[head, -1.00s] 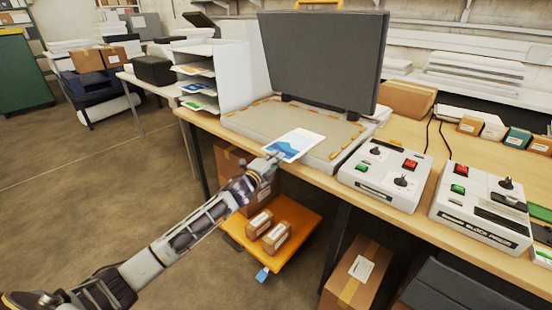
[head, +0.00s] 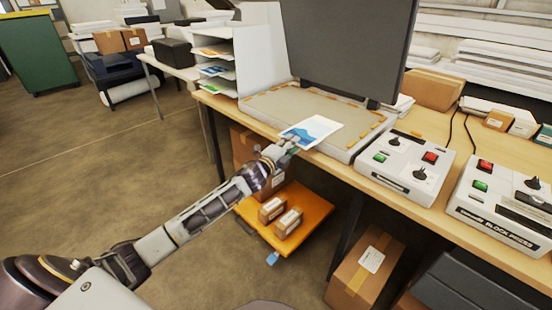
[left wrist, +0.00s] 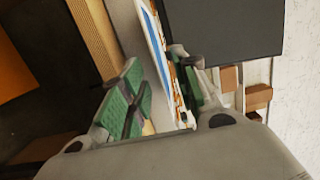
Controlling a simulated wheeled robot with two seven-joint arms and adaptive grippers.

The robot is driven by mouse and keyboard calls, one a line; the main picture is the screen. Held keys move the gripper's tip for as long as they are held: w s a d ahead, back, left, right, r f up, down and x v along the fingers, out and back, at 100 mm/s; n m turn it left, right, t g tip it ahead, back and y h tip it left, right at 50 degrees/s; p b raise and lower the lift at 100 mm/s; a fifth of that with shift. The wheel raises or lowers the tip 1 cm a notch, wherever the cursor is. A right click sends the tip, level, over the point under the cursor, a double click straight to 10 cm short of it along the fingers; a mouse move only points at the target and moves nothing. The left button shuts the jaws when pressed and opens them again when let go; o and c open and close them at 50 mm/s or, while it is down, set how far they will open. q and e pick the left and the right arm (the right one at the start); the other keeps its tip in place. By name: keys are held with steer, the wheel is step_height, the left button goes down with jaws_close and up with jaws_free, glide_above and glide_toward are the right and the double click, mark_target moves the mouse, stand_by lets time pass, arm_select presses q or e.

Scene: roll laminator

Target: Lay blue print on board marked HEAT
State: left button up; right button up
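The blue print (head: 318,128), a white sheet with a blue picture, is at the front edge of the laminator's grey bed (head: 275,106). I cannot tell whether it rests flat on it. My left gripper (head: 289,144) is at the print's near left edge. In the left wrist view the green-padded fingers (left wrist: 157,85) stand apart, with the print (left wrist: 156,42) seen nearly edge-on between them, close to the right-hand finger. The left-hand finger is clear of it. The laminator's dark panel (head: 345,45) stands raised behind the bed. No HEAT marking is legible. My right gripper is out of view.
Two control boxes (head: 405,168) and (head: 505,210) with levers and buttons stand right of the bed on the wooden table (head: 365,185). A white tray rack (head: 262,50) holding sheets is at its left. An orange cart (head: 310,205) with small cartons stands below.

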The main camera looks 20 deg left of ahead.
arm_select(q)
steer(key=s+a, duration=0.2)
steer(key=s, duration=0.8)
steer(key=shift+s, duration=0.4)
stand_by(0.4)
steer(key=shift+f, duration=0.1)
stand_by(0.4)
